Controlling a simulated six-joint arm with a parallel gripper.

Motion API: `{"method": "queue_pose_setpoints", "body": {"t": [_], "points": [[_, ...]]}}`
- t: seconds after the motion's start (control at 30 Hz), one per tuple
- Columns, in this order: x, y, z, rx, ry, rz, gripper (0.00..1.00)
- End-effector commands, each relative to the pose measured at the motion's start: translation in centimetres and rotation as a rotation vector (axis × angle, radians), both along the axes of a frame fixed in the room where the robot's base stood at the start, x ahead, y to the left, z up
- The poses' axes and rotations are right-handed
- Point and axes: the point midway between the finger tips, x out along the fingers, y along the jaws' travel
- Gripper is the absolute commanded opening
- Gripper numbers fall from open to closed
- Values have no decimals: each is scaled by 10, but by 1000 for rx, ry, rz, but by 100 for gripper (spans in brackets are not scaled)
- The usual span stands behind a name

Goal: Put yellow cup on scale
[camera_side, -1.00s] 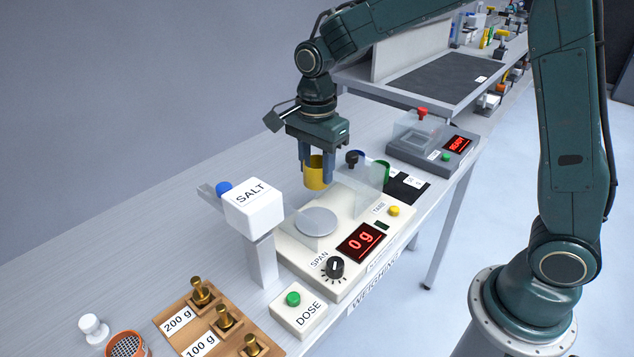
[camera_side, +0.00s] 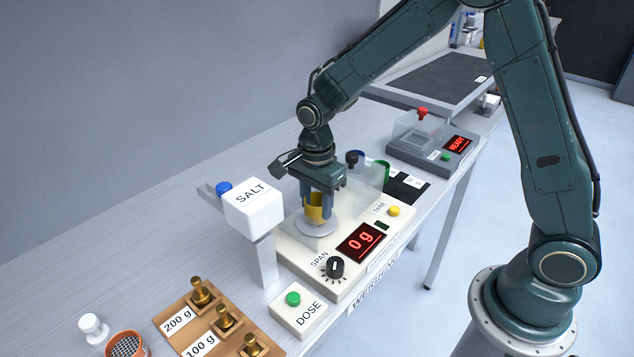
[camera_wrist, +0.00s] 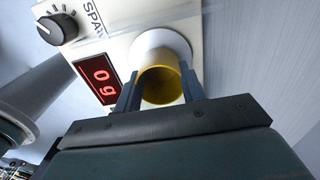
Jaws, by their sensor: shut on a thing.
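My gripper (camera_side: 317,207) is shut on the yellow cup (camera_side: 315,208), with one finger on each side of it. The cup is upright and sits directly over the round pan (camera_side: 316,229) of the scale (camera_side: 345,260). I cannot tell whether the cup's bottom touches the pan. In the wrist view the yellow cup (camera_wrist: 160,85) is between the two fingers (camera_wrist: 160,92), with the pale pan (camera_wrist: 160,42) showing behind it. The scale's red display (camera_side: 361,243) reads 0 g.
The white SALT hopper (camera_side: 252,206) stands close on the left of the scale. A clear shield (camera_side: 362,188) rises behind the pan. A DOSE button box (camera_side: 299,311) and a wooden weight tray (camera_side: 190,322) are in front. A blue and a green cup (camera_side: 383,172) stand behind the shield.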

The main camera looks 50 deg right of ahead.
Motion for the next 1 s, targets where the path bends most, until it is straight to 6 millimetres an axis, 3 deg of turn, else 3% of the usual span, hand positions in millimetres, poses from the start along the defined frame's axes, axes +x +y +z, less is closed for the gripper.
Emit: {"method": "queue_pose_setpoints", "body": {"t": [0.53, 0.57, 0.63, 1.0], "points": [[0, 0, -10, 0, 0, 0, 19], [0, 0, -10, 0, 0, 0, 46], [0, 0, -9, 0, 0, 0, 60], [0, 0, -8, 0, -1, 0, 62]]}}
